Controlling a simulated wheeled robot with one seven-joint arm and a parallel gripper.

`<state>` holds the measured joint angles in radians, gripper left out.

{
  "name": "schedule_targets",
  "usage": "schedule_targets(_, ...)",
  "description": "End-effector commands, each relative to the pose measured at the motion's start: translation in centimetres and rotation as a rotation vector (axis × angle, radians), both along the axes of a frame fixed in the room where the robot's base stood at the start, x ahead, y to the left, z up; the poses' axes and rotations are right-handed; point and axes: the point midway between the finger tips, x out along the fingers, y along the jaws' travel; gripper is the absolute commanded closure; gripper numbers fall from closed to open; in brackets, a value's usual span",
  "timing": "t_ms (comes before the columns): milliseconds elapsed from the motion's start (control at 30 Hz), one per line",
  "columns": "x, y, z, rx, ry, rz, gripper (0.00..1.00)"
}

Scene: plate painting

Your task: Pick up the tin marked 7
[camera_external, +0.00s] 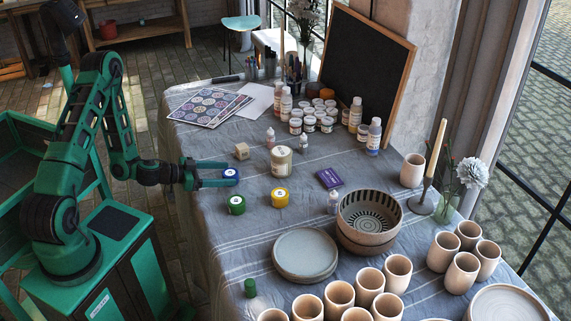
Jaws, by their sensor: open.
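Three small tins with white lids stand on the cloth-covered table: a blue one (231,176), a green one (236,205) and a yellow one (280,198). Marks on the lids are too small to read, so I cannot tell which is the 7. My gripper (231,173) is open and reaches in from the left, its fingertips at the blue tin. One finger shows on the far side of that tin and one on the near side. I cannot tell whether they touch it. The green tin is just in front of the gripper; the yellow one is to its right.
A wooden cube (241,151), a cream jar (281,162) and a purple box (329,178) lie near the tins. Plates (305,256), a patterned bowl (369,218) and several clay cups (398,272) fill the front right. Small bottles and paint pots stand behind. Cloth left of the plates is mostly clear.

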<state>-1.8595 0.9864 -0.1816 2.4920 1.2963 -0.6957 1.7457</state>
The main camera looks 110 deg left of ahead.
Motion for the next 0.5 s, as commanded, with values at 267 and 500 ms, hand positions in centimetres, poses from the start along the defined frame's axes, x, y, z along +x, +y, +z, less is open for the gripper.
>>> schedule_targets(267, 2.5, 2.2, -0.9, 0.005, 0.001, -0.007, 0.33)
schedule_targets(500, 4.4, 4.1, -1.7, 0.003, 0.0, -0.005, 0.33)
